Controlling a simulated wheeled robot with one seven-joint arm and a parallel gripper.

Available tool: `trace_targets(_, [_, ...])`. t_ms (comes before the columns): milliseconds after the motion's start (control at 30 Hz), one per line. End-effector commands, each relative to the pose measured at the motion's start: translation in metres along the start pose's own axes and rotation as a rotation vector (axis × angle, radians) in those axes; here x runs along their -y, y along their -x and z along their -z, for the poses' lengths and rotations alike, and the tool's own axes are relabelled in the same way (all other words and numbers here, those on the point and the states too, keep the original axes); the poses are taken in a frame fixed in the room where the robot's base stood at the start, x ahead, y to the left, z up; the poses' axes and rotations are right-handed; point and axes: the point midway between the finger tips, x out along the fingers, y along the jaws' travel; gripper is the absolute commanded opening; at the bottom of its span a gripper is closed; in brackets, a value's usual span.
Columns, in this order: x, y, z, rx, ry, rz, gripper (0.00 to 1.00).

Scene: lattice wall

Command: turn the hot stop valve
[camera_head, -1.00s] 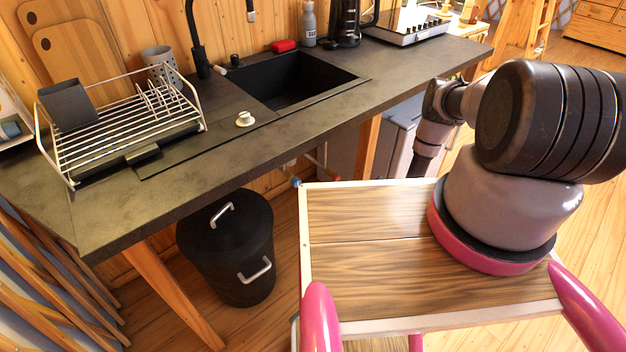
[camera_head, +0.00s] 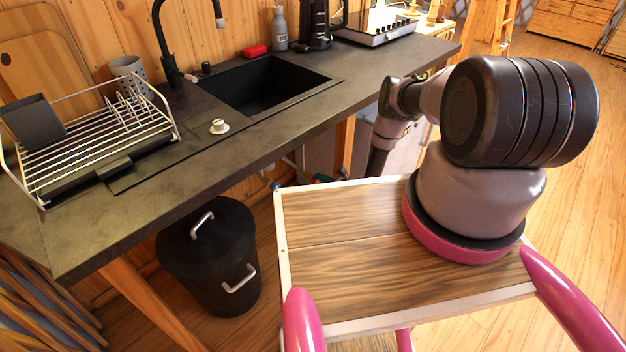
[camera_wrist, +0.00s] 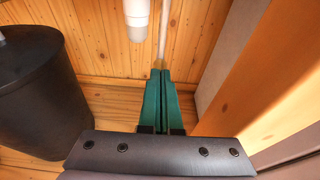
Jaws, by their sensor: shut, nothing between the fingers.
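My gripper (camera_wrist: 163,72) has teal fingers, and they are shut with nothing between them. In the wrist view their tips point at the wooden wall behind the counter, at the lower end of a thin pale pipe (camera_wrist: 163,35). A small tan or brass-coloured spot shows at the tips; I cannot tell whether it is the hot stop valve or whether the fingers touch it. No valve handle is clearly visible. In the head view my forearm reaches down in front of the counter and the gripper is mostly hidden behind my own top plate.
A white pipe end (camera_wrist: 137,22) hangs just left of the fingertips. A black lidded bin (camera_head: 209,258) stands under the counter (camera_head: 240,135), and shows left in the wrist view (camera_wrist: 40,95). A wooden post (camera_wrist: 265,85) stands close on the right. Bare floor lies between.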

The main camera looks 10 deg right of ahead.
Motion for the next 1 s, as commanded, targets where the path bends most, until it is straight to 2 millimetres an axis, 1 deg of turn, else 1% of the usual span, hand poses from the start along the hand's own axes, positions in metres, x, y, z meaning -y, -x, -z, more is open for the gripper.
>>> trace_targets(1000, [0.0006,-0.002,0.0093,0.0,0.0,0.001,0.0])
